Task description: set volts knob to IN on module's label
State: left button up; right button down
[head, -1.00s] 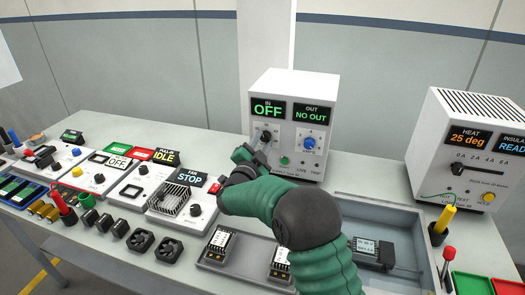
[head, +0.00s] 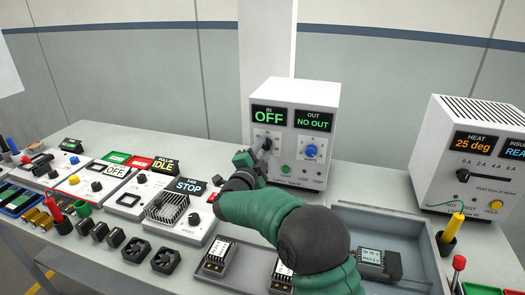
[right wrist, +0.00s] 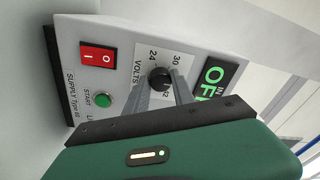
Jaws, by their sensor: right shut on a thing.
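The white supply box (head: 290,180) stands at the back of the bench. Its IN display (head: 268,116) reads OFF and its OUT display (head: 313,120) reads NO OUT. The black volts knob (right wrist: 160,78) shows in the right wrist view, with 24, 30 and 12 around it. My right gripper (right wrist: 168,92) is shut on this knob, its grey fingers either side; the knob's pointer cannot be read.
A blue knob (head: 312,151) and green start button (head: 286,169) are on the same box. A red rocker switch (right wrist: 98,57) shows in the wrist view. A heater box (head: 475,150) stands right; the fan panel (head: 180,214) and other modules (head: 217,254) lie nearer.

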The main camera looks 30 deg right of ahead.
jog(key=c, duration=1.3)
grip_release()
jog(key=shift+f, duration=0.4)
jog(key=shift+o, duration=1.1)
jog(key=shift+r, duration=0.2)
jog(key=v, duration=1.7)
jog(key=shift+p, duration=0.3)
